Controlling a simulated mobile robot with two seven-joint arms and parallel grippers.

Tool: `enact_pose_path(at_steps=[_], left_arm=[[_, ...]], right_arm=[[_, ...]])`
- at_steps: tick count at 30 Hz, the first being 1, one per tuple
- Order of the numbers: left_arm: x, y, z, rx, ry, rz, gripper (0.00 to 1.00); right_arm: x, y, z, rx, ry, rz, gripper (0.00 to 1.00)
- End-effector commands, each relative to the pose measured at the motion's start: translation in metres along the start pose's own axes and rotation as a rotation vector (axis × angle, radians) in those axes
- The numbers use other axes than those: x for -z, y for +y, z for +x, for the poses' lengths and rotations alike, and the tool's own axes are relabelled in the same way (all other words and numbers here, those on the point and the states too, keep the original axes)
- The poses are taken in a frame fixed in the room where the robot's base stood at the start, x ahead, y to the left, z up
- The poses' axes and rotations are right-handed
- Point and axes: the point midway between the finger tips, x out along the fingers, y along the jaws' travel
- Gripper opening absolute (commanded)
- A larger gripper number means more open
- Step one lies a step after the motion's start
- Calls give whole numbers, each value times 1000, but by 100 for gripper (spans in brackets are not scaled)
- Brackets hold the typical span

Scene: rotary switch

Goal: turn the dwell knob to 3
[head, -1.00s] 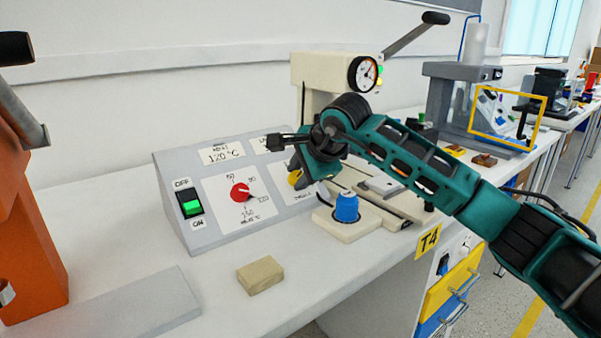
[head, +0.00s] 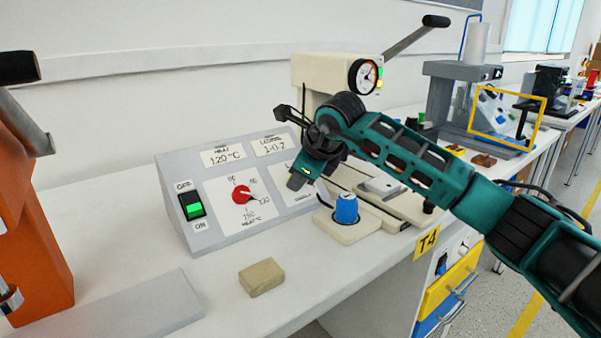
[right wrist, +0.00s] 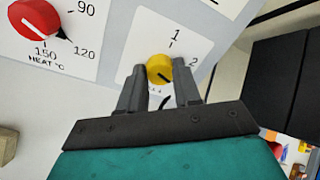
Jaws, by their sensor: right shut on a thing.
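The yellow dwell knob (right wrist: 159,68) sits on a white dial card on the sloped grey control panel (head: 170,178). Its card shows a 1 above the knob and a 2 to its right; the lower part of the dial is mostly hidden by my gripper. My right gripper (right wrist: 158,78) is shut on the yellow knob, one finger on each side. A dark line shows on the knob's lower right face. In the head view my right gripper (head: 298,178) covers the knob. My left gripper is not in view.
The red heat knob (head: 241,194) and a green-lit switch (head: 191,205) are left on the panel. A blue knob-like part (head: 346,208) stands on a cream base close to my right gripper. A tan block (head: 261,277) lies in front. An orange machine (head: 32,240) stands left.

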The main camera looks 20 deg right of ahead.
Motion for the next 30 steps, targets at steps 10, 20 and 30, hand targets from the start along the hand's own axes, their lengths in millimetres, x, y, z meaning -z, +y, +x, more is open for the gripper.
enact_pose_path(at_steps=[10,20,30], left_arm=[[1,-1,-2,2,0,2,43],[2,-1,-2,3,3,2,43],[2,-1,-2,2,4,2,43]], right_arm=[[0,-1,0,-7,10,152,2],[0,-1,0,-9,11,184,2],[0,-1,0,-10,10,183,41]])
